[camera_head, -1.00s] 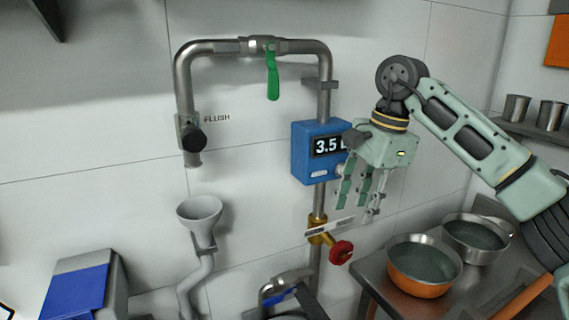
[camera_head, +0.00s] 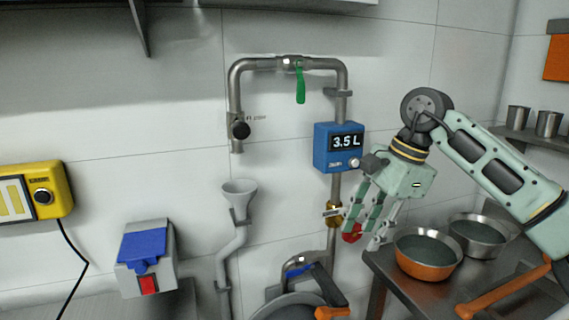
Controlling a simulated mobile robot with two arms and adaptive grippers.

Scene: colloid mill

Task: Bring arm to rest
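My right arm comes in from the right side of the head view. Its gripper (camera_head: 362,230) hangs with its fingers pointing down and left, in front of the pipe. The fingers look spread, with nothing seen between them. They partly cover the red valve knob (camera_head: 351,233) below the blue meter; I cannot tell whether they touch it. The blue meter (camera_head: 325,158) reads 3.5 L and is beside the gripper's wrist. My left gripper is not in view.
The steel table (camera_head: 392,283) at right carries an orange bowl (camera_head: 424,272) and a steel bowl (camera_head: 497,247). A green-handled valve (camera_head: 300,86) is on the upper pipe. A funnel (camera_head: 239,194), a blue-lidded switch box (camera_head: 143,246) and a yellow box (camera_head: 61,189) are further left.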

